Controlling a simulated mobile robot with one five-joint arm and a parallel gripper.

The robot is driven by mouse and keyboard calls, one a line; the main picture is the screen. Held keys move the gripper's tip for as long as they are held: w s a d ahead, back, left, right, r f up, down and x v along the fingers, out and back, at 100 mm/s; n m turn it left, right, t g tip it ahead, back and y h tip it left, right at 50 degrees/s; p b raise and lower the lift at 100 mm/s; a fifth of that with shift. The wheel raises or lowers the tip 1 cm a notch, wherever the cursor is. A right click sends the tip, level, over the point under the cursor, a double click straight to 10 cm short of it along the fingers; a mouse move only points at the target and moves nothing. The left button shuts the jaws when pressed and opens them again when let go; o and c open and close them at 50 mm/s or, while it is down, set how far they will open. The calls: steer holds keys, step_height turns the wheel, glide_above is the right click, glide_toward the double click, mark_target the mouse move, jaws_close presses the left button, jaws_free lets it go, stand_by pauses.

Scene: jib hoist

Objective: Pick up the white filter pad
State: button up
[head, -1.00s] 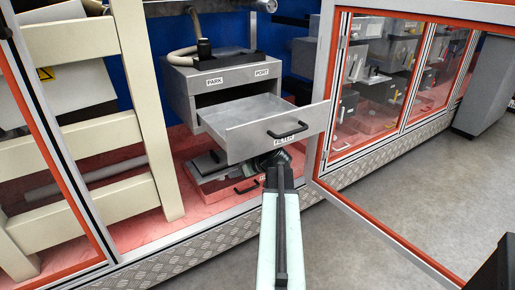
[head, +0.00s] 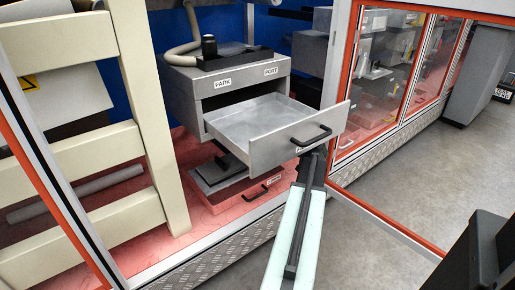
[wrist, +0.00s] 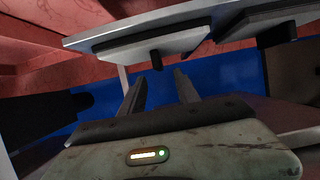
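I cannot make out a white filter pad in either view. The open metal drawer (head: 265,120) shows a bare light-grey floor, with a black handle on its front and a partly covered label below. My arm reaches up to just under the drawer front in the head view, and its end is hidden there. In the wrist view my gripper (wrist: 160,88) has its two fingers apart with nothing visible between them. Above them is a grey panel edge with pale plates (wrist: 150,48) and dark blocks; I cannot tell what these are.
The grey cabinet (head: 180,95) is labelled PARK and PORT and has a hose on top. Below is a low red-fronted drawer (head: 235,198) with a grey plate. A cream ladder-like frame (head: 150,130) stands left. An orange-edged glazed door (head: 335,75) stands open right.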

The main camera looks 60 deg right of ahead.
steer(key=shift+b+x, duration=0.55)
steer(key=shift+x, duration=1)
steer(key=b+x, duration=0.2)
steer(key=x, duration=0.3)
steer(key=shift+s+d+f, duration=0.1)
steer(key=shift+f, duration=0.1)
steer(key=shift+r, duration=0.1)
jaws_close()
